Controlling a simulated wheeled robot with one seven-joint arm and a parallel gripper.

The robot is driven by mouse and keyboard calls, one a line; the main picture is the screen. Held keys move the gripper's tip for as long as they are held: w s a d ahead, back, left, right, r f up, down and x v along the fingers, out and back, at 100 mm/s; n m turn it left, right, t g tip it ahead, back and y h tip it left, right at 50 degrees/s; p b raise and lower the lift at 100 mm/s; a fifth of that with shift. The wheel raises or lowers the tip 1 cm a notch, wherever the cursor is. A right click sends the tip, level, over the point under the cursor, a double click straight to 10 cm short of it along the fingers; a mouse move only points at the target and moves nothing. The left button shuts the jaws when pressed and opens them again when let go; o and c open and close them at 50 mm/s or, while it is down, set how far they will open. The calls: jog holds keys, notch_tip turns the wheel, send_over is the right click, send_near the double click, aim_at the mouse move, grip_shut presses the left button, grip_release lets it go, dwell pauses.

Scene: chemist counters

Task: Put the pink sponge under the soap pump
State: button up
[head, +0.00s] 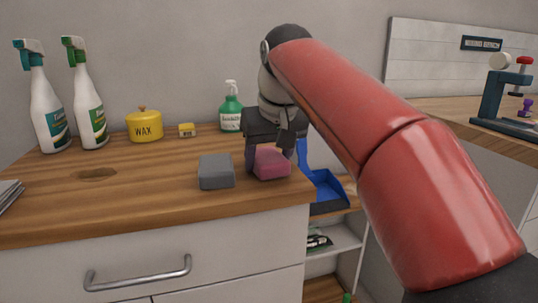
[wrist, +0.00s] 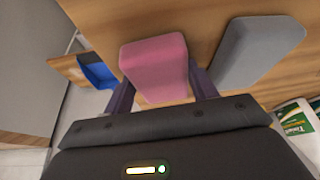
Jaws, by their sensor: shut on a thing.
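The pink sponge (head: 271,164) is at the right front corner of the wooden counter. My gripper (head: 272,158) points down and is shut on it; in the wrist view the sponge (wrist: 155,62) sits between the two fingers (wrist: 162,92). I cannot tell whether its underside touches the counter. A green bottle with a white pump top (head: 231,112), which looks like the soap pump, stands upright at the back of the counter by the wall. It is behind and left of my gripper, apart from the sponge.
A grey block (head: 216,171) lies just left of the sponge, and also shows in the wrist view (wrist: 262,52). A yellow wax pot (head: 144,126), a small yellow box (head: 187,130) and two spray bottles (head: 88,112) stand behind. A blue dustpan (head: 325,188) is below right.

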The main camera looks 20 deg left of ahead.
aim_at(272, 160)
jog(key=o, duration=0.9)
jog(key=shift+o, duration=0.2)
jog(key=shift+r, duration=0.15)
jog(key=v, duration=0.2)
jog(key=p+v, duration=0.1)
jog(key=v, duration=0.1)
jog(key=p+v, duration=0.1)
jog(key=v, duration=0.1)
jog(key=shift+a+r, duration=0.2)
jog(key=shift+r, duration=0.15)
jog(key=shift+s+d+r+p, duration=0.15)
jog(key=shift+s+r+p, duration=0.15)
jog(key=shift+r, duration=0.3)
jog(key=shift+d, duration=0.1)
